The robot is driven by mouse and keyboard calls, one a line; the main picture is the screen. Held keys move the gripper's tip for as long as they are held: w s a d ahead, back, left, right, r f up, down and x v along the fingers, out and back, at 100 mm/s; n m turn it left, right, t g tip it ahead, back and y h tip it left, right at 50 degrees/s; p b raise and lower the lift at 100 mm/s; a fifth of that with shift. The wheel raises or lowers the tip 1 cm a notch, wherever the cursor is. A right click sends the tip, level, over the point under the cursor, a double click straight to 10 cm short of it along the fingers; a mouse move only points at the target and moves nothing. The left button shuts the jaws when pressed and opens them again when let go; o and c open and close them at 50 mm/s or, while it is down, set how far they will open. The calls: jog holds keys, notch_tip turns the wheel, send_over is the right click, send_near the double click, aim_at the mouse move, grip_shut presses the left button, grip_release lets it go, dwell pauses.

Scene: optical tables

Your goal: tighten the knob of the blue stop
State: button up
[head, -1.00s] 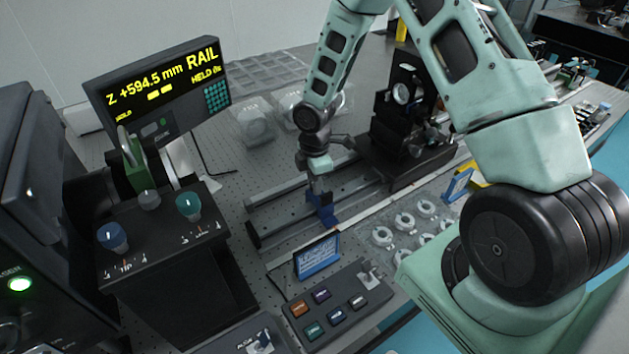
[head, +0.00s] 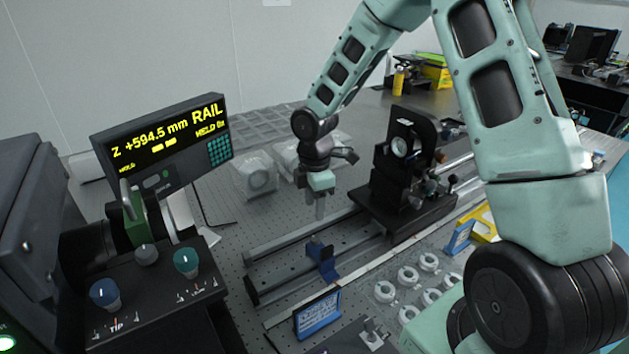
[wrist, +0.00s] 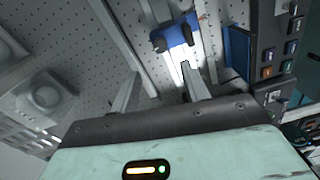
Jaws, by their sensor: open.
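The blue stop (head: 325,266) sits on the rail (head: 290,272) in the head view, near the rail's left end. It also shows ahead of my fingers in the wrist view (wrist: 180,34). A small dark knob (wrist: 158,44) shows at the stop's left side there; I cannot tell whether it is tight. My gripper (head: 320,214) is above and behind the stop in the head view, apart from it. In the wrist view my gripper (wrist: 160,72) has its two fingers spread with nothing between them.
A black optics mount (head: 405,165) stands on a carriage right of my gripper. A display (head: 165,140) reads RAIL, Z +594.5 mm. A small blue-framed sign (head: 318,313) and several white rings (head: 408,275) lie in front of the rail. Bagged parts (head: 257,175) stand behind.

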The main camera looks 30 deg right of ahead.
notch_tip(320, 180, up, 7)
dwell(0.3)
dwell(0.4)
